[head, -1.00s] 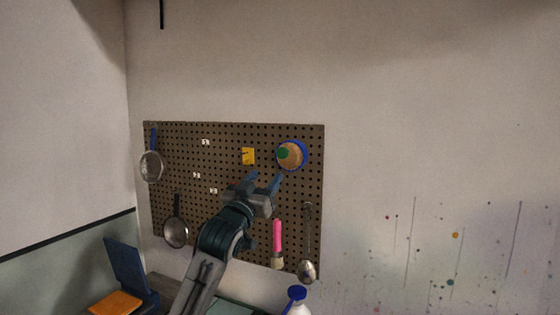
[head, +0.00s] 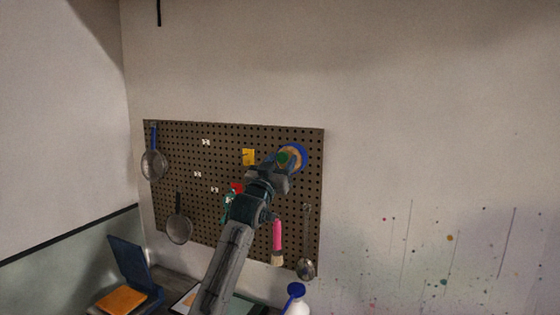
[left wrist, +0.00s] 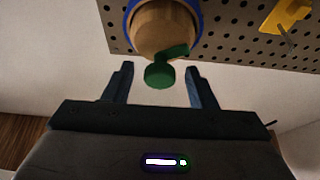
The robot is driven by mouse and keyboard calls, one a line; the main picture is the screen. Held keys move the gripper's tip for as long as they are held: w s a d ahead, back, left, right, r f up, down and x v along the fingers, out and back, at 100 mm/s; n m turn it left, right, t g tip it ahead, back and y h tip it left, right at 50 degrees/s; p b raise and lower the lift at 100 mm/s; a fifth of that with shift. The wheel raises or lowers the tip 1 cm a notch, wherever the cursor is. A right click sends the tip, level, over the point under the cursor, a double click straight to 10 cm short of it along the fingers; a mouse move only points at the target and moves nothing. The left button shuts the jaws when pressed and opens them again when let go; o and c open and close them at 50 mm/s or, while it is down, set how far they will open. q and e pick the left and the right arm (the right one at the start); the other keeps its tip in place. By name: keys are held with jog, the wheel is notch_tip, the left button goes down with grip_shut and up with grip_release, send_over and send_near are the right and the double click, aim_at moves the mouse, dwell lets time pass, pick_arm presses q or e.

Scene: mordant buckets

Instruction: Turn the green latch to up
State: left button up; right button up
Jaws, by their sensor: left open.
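The green latch (head: 283,157) is on a round wooden disc (head: 296,153) with a blue rim, on the upper right of the pegboard. In the left wrist view the latch (left wrist: 160,76) hangs from the wooden disc (left wrist: 163,28), its rounded end between my fingers. My left gripper (head: 283,163) is open in front of the disc and partly covers it in the head view. Its two fingers show apart in the left wrist view (left wrist: 160,70), one on each side of the latch, with gaps between. My right gripper is not in view.
The brown pegboard (head: 215,150) carries strainers (head: 154,165), a yellow piece (head: 248,157), a pink-handled brush (head: 277,240) and a ladle (head: 306,268). A blue-capped white bottle (head: 296,300) stands below.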

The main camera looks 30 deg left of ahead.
pick_arm(q)
jog(key=c, duration=0.9)
jog(key=shift+c, duration=0.2)
